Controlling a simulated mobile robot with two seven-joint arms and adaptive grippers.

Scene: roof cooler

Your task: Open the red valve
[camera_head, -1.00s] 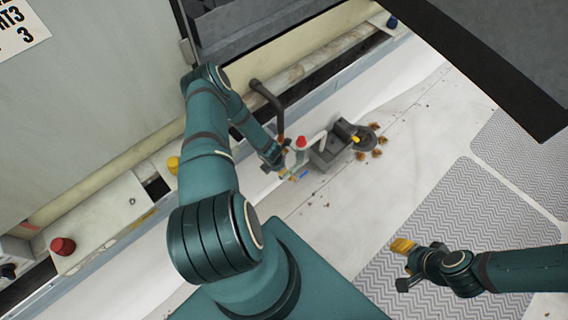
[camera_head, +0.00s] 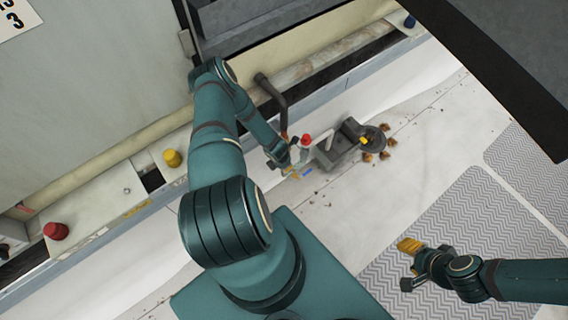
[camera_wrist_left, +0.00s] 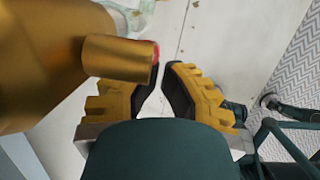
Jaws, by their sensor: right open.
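A small red knob (camera_head: 306,139) stands in the middle of the head view, just beyond my left gripper (camera_head: 293,171). A second red knob (camera_head: 55,231) sits on the pale ledge at far left. I cannot tell which one is the task's valve. In the left wrist view my left gripper (camera_wrist_left: 162,68) has a narrow gap between its yellow-backed fingers. A brass cylinder (camera_wrist_left: 118,58) covers part of the left finger, and a sliver of red (camera_wrist_left: 155,52) shows at its end. My right gripper (camera_head: 409,245) is open and empty over the patterned mat, far from the knobs.
A yellow knob (camera_head: 172,158) and a blue knob (camera_head: 410,21) sit along the ledge. A dark bent pipe (camera_head: 272,92) rises near my left gripper. A grey metal fitting (camera_head: 340,148) lies to its right.

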